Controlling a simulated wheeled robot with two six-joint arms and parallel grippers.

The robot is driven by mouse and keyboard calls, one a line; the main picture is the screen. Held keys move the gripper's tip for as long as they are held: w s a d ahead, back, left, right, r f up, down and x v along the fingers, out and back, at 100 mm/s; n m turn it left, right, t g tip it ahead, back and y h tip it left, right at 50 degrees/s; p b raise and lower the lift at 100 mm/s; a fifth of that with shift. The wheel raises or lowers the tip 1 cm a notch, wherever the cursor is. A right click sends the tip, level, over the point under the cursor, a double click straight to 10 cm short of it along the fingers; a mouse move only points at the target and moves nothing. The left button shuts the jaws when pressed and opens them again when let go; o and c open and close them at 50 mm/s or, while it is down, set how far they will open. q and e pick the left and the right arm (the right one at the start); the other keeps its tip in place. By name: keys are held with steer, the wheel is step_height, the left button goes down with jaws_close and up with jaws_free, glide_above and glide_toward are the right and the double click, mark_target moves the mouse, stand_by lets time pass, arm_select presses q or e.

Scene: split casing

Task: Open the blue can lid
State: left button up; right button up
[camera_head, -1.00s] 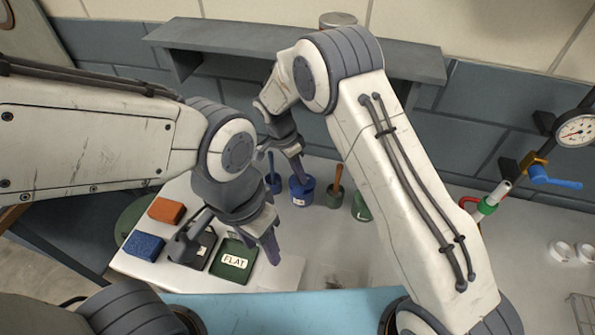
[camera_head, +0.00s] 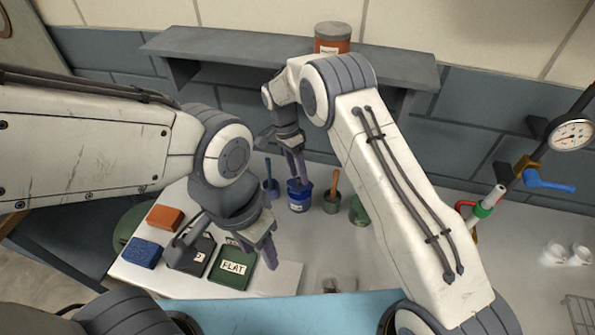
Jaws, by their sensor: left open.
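The blue can (camera_head: 299,201) stands upright on the light worktop, with a pale label on its front. My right gripper (camera_head: 299,178) points down at its top. The fingertips overlap the can's lid area in the picture and partly hide it. The fingers look close together; I cannot tell whether they touch or grip the lid. My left gripper (camera_head: 229,246) is open, its fingers wide apart above the front left of the worktop, and it holds nothing.
A small blue pot (camera_head: 271,188) and a dark pot (camera_head: 332,203) with an orange handle flank the can; a green can (camera_head: 359,211) stands further right. A shelf (camera_head: 220,42) holds a red-brown can (camera_head: 332,38).

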mark_target(294, 188)
steer(key=shift+s+f, duration=0.1)
steer(key=shift+s, duration=0.05)
